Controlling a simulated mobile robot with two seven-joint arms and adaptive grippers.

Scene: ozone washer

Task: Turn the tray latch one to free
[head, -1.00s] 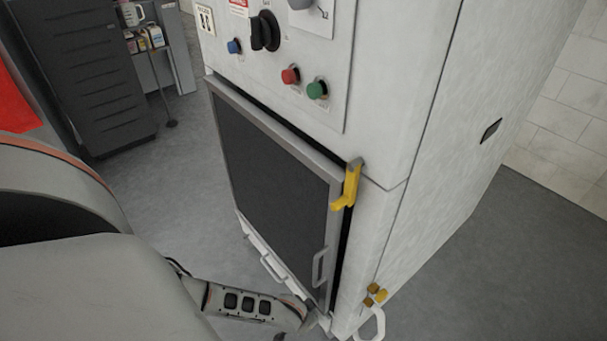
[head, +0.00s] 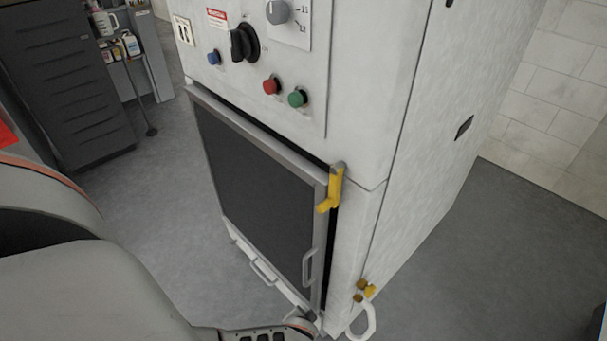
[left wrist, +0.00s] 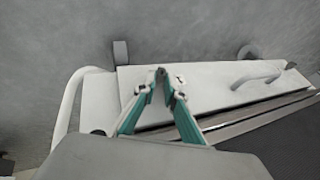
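The washer's low white tray front (head: 280,276) lies below the dark door in the head view. It fills the middle of the left wrist view (left wrist: 215,78), with its grey handle (left wrist: 258,75) to the right. My left gripper (left wrist: 161,82) has its teal fingers drawn close together at the tips, over the tray front's left part. A small grey piece shows at the tips. I cannot tell whether they hold it or which piece is tray latch one. My right gripper is not in view.
The washer door (head: 258,180) has a yellow handle (head: 331,190) at its upper right. A white loop (head: 362,322) and brass fittings (head: 362,291) stand at the lower right corner. A dark drawer cabinet (head: 65,85) stands behind at left.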

